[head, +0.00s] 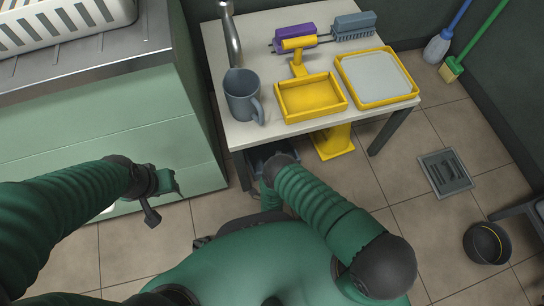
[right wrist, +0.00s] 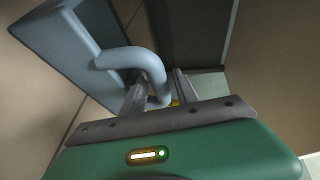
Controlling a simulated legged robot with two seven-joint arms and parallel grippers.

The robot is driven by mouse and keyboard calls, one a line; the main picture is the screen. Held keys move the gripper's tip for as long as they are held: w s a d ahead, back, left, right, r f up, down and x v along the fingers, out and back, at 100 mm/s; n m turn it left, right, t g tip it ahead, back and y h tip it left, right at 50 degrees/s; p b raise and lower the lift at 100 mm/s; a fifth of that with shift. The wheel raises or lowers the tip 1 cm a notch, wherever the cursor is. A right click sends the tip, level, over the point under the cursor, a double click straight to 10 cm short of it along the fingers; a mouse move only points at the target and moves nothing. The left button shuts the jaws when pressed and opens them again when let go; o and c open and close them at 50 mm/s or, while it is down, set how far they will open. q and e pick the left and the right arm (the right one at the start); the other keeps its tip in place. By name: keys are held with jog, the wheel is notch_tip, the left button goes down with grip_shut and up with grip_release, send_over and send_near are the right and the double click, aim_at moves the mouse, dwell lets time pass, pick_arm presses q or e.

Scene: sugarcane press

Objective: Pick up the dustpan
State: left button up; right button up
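A blue-grey piece with a flat panel (right wrist: 75,40) and a curved loop handle (right wrist: 140,62) fills the upper left of the right wrist view; it looks like the dustpan. My right gripper (right wrist: 160,92) is at the handle's lower end, its fingers apart on either side of it, with a narrow gap showing. In the head view, a dark grey-blue part (head: 262,155) shows under the table's front edge, mostly hidden by my right arm, which also hides the right fingertips. My left gripper (head: 160,196) hangs empty before the green cabinet; its finger opening is unclear.
The white table (head: 215,45) holds a grey mug (head: 241,95), a yellow tray (head: 310,98), a yellow-rimmed grey tray (head: 375,77) and brushes. A yellow object (head: 334,142) stands below. A black bucket (head: 487,243) and floor drain (head: 445,172) are at right.

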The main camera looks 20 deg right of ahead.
grip_shut()
jog(key=shift+s+f, duration=0.1)
dwell(1.1)
